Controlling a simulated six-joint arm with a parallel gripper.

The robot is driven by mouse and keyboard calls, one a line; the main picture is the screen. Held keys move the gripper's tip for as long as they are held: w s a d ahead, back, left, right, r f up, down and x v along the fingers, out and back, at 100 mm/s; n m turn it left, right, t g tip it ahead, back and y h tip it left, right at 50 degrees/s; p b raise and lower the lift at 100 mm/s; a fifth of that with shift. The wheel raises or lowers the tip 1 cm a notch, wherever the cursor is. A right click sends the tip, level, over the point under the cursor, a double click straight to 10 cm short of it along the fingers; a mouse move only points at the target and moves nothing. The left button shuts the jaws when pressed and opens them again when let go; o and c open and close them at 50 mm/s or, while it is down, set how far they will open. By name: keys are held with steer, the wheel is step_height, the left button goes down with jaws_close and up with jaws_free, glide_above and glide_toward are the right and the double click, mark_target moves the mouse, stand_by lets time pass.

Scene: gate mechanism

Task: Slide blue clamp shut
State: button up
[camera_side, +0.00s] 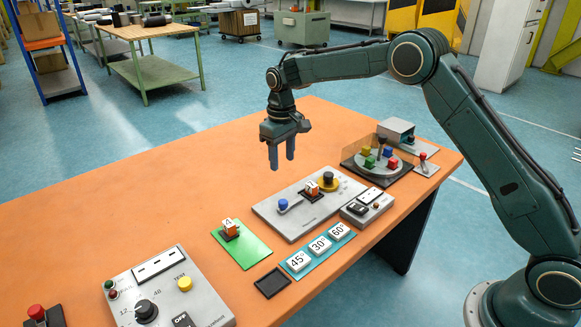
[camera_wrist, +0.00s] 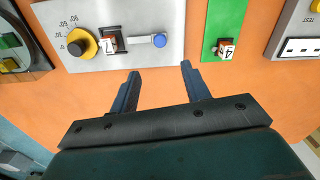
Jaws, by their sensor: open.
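The blue clamp knob (camera_side: 283,204) sits on a grey plate (camera_side: 291,229) at the end of a pale sliding bar. In the wrist view the blue knob (camera_wrist: 160,40) and its bar (camera_wrist: 138,41) lie beside a dark holder with a numbered cube (camera_wrist: 108,44); a gap between bar and cube is too small to judge. The cube (camera_side: 312,188) and a yellow dial (camera_side: 328,179) stand on the same plate. My gripper (camera_side: 281,163) is open and empty above the table, apart from the knob. Its fingers (camera_wrist: 160,68) point toward the plate.
A green pad (camera_side: 249,250) with another numbered cube (camera_side: 230,228) lies left of the plate. Angle tiles (camera_side: 319,245) lie in front. A turntable with coloured blocks (camera_side: 379,159) and a small switch box (camera_side: 367,207) stand right. The table's back left is clear.

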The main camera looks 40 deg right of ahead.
mark_target(283, 201)
steer(key=shift+f, duration=0.1)
step_height(283, 201, down, 14)
steer(key=shift+r, duration=0.2)
stand_by(0.7)
jaws_close()
